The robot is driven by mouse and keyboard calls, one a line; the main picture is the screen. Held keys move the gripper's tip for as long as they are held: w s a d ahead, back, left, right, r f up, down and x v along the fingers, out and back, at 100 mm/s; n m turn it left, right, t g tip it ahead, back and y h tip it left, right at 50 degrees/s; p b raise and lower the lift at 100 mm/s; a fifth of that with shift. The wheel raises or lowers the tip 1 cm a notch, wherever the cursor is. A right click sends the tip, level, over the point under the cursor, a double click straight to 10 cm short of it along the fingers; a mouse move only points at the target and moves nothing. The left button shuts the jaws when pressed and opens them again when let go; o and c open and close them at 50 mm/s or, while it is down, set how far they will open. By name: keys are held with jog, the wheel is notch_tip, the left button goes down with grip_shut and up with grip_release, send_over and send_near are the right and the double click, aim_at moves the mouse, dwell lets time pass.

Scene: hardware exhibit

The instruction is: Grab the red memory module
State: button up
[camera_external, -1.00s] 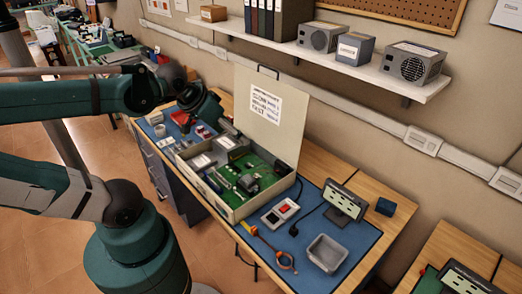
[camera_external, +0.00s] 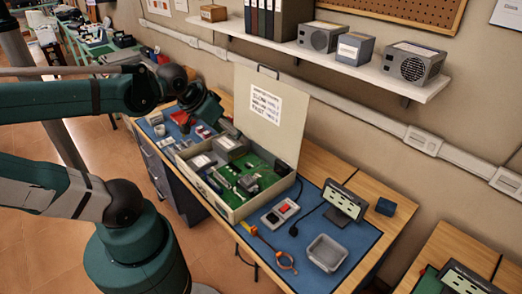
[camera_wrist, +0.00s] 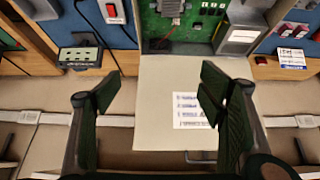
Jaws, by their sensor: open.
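I cannot single out the red memory module with certainty. A red item (camera_external: 180,117) lies on the blue mat left of the open case, partly under my arm. In the wrist view a small red piece (camera_wrist: 289,28) shows at the upper right beside a grey block. The open case (camera_external: 240,213) holds a green board (camera_external: 262,180), which also shows at the top of the wrist view (camera_wrist: 205,30). My gripper (camera_wrist: 158,92) is open and empty. In the wrist view its fingers stand on either side of the case's raised lid (camera_wrist: 152,110), above the bench.
A switch box with a red rocker (camera_external: 281,213), a grey tray (camera_external: 326,252) and a small display (camera_external: 344,203) stand right of the case. The upright lid (camera_external: 266,118) rises behind the case. A shelf (camera_external: 340,70) with grey boxes hangs on the wall above.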

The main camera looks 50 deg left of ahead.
dwell(0.4)
jog(key=c, duration=1.3)
